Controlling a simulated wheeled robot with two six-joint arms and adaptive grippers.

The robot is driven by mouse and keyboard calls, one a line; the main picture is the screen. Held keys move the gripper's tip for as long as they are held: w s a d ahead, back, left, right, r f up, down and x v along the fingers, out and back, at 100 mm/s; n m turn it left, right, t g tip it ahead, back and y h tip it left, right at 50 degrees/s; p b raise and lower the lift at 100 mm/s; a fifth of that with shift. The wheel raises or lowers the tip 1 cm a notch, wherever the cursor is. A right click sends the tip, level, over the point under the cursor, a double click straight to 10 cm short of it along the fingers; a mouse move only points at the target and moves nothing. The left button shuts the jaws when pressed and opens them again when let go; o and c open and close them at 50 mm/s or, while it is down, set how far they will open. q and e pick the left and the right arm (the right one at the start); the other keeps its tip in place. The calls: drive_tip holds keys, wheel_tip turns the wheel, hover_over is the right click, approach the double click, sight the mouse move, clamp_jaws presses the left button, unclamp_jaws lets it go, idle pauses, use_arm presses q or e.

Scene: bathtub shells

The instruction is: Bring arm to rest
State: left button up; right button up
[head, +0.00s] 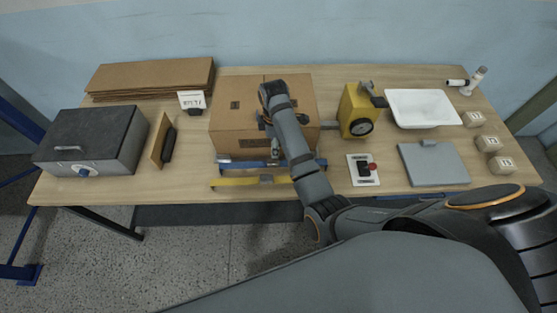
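My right arm (297,155) comes in from the lower right and reaches over the workbench. Its forearm rises in front of a brown cardboard box (232,117), with the wrist over the box's middle. My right gripper (266,122) is mostly hidden behind the forearm, at the box. Whether its fingers are open or shut, or touch the box, cannot be made out. My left arm and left gripper are not in view.
Blue and yellow bars (240,181) lie before the box.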

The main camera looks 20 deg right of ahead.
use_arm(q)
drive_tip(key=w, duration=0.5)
use_arm(e)
drive_tip(key=s+d+f+m+t, duration=0.1)
drive_tip(key=s+d+f+m, duration=0.2)
drive_tip(key=s+d+m, duration=0.25)
drive_tip(key=s+d+r+m+t, duration=0.1)
drive_tip(key=s+r+m, duration=0.1)
drive_tip(key=s+m, duration=0.35)
drive_tip(key=s+d+r+m+t, duration=0.1)
drive_tip(key=s+d+r+m, duration=0.15)
drive_tip(key=s, duration=0.65)
wheel_tip(320, 180, down, 34)
drive_tip(key=s+d+h+b, duration=0.1)
drive_tip(key=s+d+b, duration=0.15)
drive_tip(key=b, duration=0.55)
use_arm(q)
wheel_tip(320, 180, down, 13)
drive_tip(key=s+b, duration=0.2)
drive_tip(key=b, duration=0.3)
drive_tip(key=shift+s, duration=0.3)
use_arm(e)
drive_tip(key=s+f+g, duration=0.2)
drive_tip(key=s+f, duration=1.6)
drive_tip(key=f, duration=0.3)
drive_tip(key=shift+s+d+f, duration=0.2)
drive_tip(key=shift+s+d, duration=0.05)
